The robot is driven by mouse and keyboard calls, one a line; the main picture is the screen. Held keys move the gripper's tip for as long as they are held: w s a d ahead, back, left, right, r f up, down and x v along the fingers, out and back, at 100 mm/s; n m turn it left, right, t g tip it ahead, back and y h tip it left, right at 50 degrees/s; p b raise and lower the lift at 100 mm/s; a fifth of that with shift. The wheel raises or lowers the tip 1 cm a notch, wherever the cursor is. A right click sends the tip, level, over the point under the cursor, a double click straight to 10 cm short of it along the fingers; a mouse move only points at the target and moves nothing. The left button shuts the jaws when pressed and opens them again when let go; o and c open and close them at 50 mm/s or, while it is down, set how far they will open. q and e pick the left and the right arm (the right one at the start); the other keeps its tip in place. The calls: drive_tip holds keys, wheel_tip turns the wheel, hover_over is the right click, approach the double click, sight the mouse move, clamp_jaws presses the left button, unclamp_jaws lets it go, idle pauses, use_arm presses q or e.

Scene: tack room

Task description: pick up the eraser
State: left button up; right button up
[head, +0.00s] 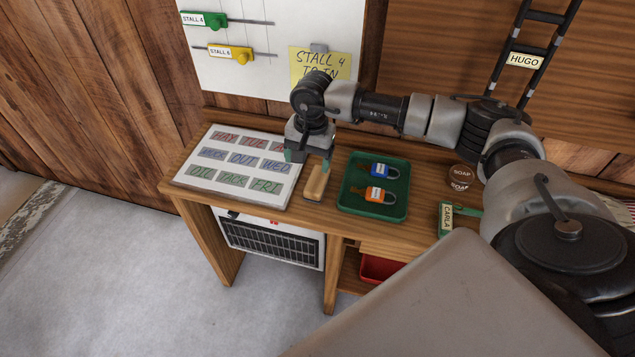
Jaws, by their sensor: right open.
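The eraser (316,184) is a small block with a tan wooden top and a darker underside. It lies on the wooden desk between the white label board and the green tray. My right gripper (307,162) points down just above and behind the eraser, with its greenish fingertips apart. The fingers look empty, and I cannot tell whether they are level with the eraser's far end. My left gripper is not in view.
The white board (187,178) with word labels lies left of the eraser. The green tray (375,211) on the right holds a blue padlock (381,172) and an orange padlock (379,195). The desk's front edge is close.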

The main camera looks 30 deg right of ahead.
sight(315, 184)
drive_tip(key=shift+d+f+h, duration=0.2)
drive_tip(key=shift+d+h, duration=0.05)
drive_tip(key=shift+d, duration=0.3)
drive_tip(key=shift+d+f+h, duration=0.15)
drive_tip(key=shift+d+h, duration=0.1)
drive_tip(key=shift+d, duration=0.3)
wheel_tip(315, 184, down, 4)
drive_tip(key=shift+r, duration=0.15)
drive_tip(key=f, duration=0.1)
drive_tip(key=f+p, duration=0.1)
drive_tip(key=f, duration=0.2)
drive_tip(key=shift+s+a+f+p, duration=0.1)
drive_tip(key=shift+a+f+p, duration=0.2)
drive_tip(key=shift+a+f, duration=0.05)
drive_tip(key=shift+f, duration=0.6)
drive_tip(key=c, duration=1)
drive_tip(key=shift+r, duration=0.15)
